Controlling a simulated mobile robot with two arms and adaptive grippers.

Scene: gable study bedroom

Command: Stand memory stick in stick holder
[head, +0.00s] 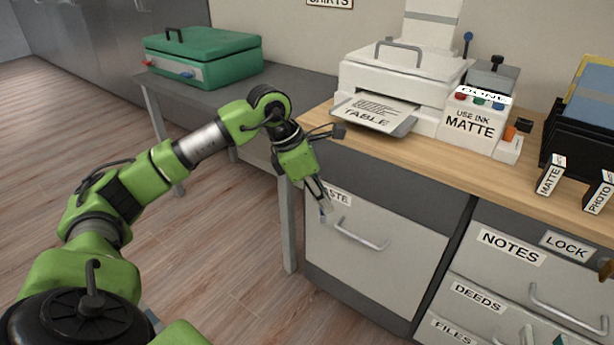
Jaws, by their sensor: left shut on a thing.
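My left gripper (322,197) points down in front of the cabinet's upper left drawer front, below the desktop edge. It is shut on a small grey-blue thing (326,207) at its fingertips. The thing is mostly hidden by the fingers and too small for me to tell for sure whether it is the memory stick. I cannot clearly make out a stick holder in this view. My right gripper is not in view.
A wooden desktop (440,160) carries a white printer (400,85), an ink box marked MATTE (470,125) and a black file rack (575,140). Labelled drawers lie below at right. A green case (205,55) sits on the grey table (290,90) at left.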

